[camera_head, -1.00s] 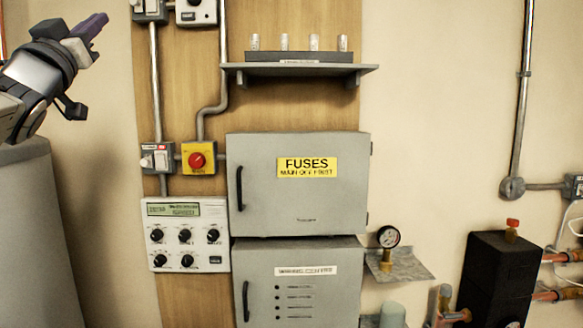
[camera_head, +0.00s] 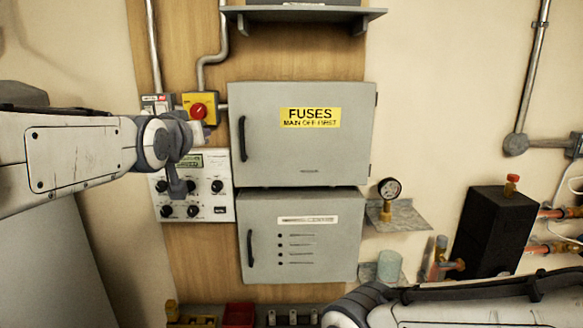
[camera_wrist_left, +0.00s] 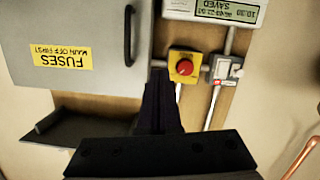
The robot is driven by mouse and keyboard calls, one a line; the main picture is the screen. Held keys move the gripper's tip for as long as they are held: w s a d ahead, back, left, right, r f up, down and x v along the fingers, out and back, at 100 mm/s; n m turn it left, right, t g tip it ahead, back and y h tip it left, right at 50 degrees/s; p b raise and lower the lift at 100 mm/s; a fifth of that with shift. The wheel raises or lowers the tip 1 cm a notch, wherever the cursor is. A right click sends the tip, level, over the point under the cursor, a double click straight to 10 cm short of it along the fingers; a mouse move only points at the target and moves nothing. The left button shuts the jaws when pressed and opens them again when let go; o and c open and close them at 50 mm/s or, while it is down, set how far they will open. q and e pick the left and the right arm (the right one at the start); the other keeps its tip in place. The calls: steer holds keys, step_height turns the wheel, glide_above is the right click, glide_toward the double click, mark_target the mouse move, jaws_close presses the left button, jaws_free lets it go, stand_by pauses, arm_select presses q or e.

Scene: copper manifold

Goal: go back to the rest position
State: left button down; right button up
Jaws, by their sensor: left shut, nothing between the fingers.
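My left gripper (camera_wrist_left: 158,85) is shut and empty in the left wrist view, its dark fingers together in front of the wooden panel. In the head view my left arm reaches in from the left, its wrist in front of the control unit with knobs (camera_head: 210,208). The fingers are hard to make out there. Part of my right arm crosses the bottom right corner of the head view; its gripper is out of the picture.
The closed FUSES cabinet (camera_head: 305,155) stands right of my left wrist, with another closed cabinet (camera_head: 298,255) below. A red-knobbed yellow switch (camera_head: 199,108) is close to the wrist. A shelf (camera_head: 300,14) is above, a gauge (camera_head: 389,190) and black block (camera_head: 493,235) to the right.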

arm_select(q)
steer(key=s+d+f+m+g+h, duration=0.15)
steer(key=s+d+f+g, duration=0.35)
steer(key=f, duration=0.5)
steer(key=s+d+f+m+g+h, duration=0.1)
steer(key=s+d+f+m+g, duration=0.2)
steer(key=s+d+f, duration=0.55)
steer(key=s+f+m+g+y, duration=0.1)
steer(key=s+f+m+g, duration=0.1)
steer(key=s+f+g, duration=0.2)
steer(key=s+f+m+g, duration=0.3)
steer(key=s+f, duration=0.7)
steer(key=s, duration=0.7)
steer(key=shift+a+g+y, duration=0.2)
steer(key=shift+g+y, duration=0.15)
steer(key=shift+g, duration=0.15)
steer(key=shift+w, duration=0.1)
